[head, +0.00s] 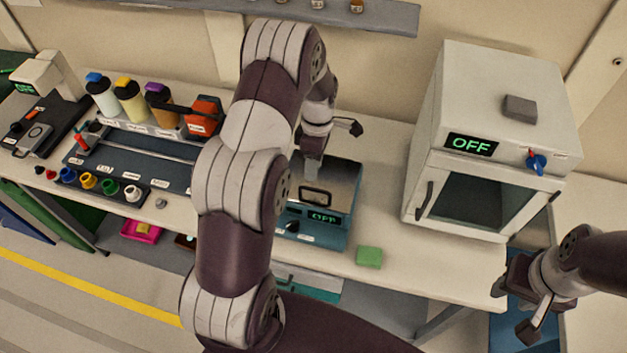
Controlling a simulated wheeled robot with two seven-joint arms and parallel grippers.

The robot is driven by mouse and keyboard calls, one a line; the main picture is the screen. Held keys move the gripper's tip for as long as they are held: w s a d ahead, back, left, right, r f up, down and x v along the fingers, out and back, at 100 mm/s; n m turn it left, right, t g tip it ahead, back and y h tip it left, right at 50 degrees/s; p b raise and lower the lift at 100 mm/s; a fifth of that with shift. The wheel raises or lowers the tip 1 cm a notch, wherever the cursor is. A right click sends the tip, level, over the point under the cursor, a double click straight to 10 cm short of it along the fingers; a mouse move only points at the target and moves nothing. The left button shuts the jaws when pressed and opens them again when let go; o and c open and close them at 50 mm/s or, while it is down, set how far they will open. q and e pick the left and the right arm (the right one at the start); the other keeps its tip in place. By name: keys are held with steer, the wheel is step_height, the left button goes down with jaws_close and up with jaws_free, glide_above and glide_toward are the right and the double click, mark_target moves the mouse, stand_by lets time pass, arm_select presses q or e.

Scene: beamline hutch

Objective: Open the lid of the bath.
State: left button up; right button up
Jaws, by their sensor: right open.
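The bath (340,236) is a blue box with a green OFF display on its front, standing mid-bench. Its metallic lid (343,178) lies flat and shut on top, with a dark loop handle (316,196) near the front edge. My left gripper (333,148) is above the back part of the bath, behind the handle and apart from it. One finger sticks out to the right, so it looks open and empty. My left arm hides the bath's left side. My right gripper (513,310) is open and empty at the bench's front right edge, far from the bath.
A white oven (475,125) marked OFF stands to the right, with a grey block (520,107) on top. A green block (369,257) lies at the bench's front edge. Bottles (130,98), a rack of coloured cups (110,187) and a balance (40,130) are left. Bench between bath and oven is clear.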

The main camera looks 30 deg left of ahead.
mark_target(311, 190)
arm_select(q)
steer(key=f, duration=0.2)
steer(key=s+f+p, duration=0.1)
steer(key=f, duration=0.1)
steer(key=shift+d+f, duration=0.1)
steer(key=shift+f, duration=0.1)
steer(key=shift+s+f+p, duration=0.3)
steer(key=shift+s+f, duration=0.05)
steer(key=shift+w+f, duration=0.15)
steer(key=shift+w, duration=0.15)
steer(key=shift+c, duration=1.2)
jaws_close()
arm_select(e)
step_height(311, 190, up, 3)
steer(key=shift+s+f, duration=0.15)
steer(key=shift+f, duration=0.05)
